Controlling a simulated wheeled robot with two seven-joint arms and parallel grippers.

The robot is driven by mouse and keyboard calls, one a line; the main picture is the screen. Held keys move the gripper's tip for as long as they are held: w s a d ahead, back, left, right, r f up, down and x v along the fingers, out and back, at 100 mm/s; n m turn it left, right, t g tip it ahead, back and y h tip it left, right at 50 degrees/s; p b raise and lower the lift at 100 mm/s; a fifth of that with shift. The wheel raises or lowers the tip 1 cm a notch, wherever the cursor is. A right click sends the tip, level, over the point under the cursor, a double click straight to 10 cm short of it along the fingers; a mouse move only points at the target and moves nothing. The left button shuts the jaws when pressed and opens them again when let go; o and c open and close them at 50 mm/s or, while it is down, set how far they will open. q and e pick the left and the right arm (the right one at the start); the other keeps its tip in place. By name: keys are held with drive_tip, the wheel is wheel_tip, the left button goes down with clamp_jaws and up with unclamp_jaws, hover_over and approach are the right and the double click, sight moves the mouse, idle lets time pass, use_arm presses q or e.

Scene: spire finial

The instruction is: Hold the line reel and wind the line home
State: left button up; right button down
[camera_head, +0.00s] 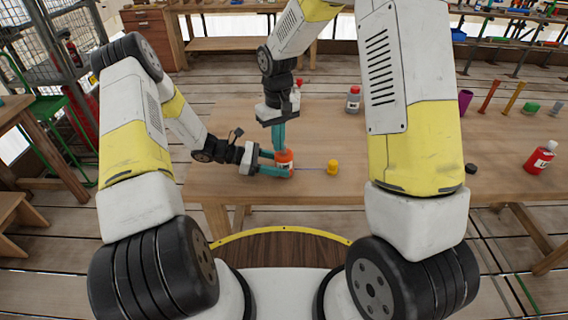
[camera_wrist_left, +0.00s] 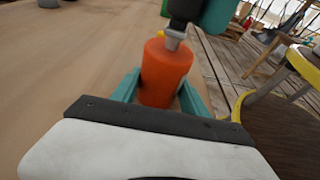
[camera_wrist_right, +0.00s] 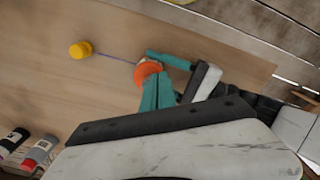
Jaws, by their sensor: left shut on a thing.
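The line reel (camera_head: 284,158) is an orange-red drum near the table's front edge. My left gripper (camera_head: 280,162) is shut around it from the left; the left wrist view shows the drum (camera_wrist_left: 166,75) between its teal fingers. A grey crank piece (camera_wrist_left: 174,38) with a black part above sits on the reel's top. My right gripper (camera_head: 278,140) points down at the reel's top, its teal fingers close together there; their grip on the crank is unclear. A thin purple line (camera_wrist_right: 113,57) runs from the reel to a yellow piece (camera_head: 333,167) lying on the table.
The wooden table (camera_head: 330,125) is clear around the yellow piece. A grey and red bottle (camera_head: 353,99) stands behind. A red bottle (camera_head: 540,158), a purple cup (camera_head: 465,102) and a small black disc (camera_head: 470,168) are to the right.

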drive_tip(key=shift+w+a, duration=0.4)
idle(0.6)
drive_tip(key=shift+s+a, duration=0.1)
drive_tip(key=shift+s, duration=0.05)
wheel_tip(320, 180, up, 7)
idle(0.9)
idle(0.4)
drive_tip(key=shift+s+f, duration=0.25)
drive_tip(key=shift+f, duration=0.75)
drive_tip(key=shift+s+f, duration=0.25)
drive_tip(key=shift+f, duration=0.75)
drive_tip(key=shift+f, duration=0.1)
idle(1.0)
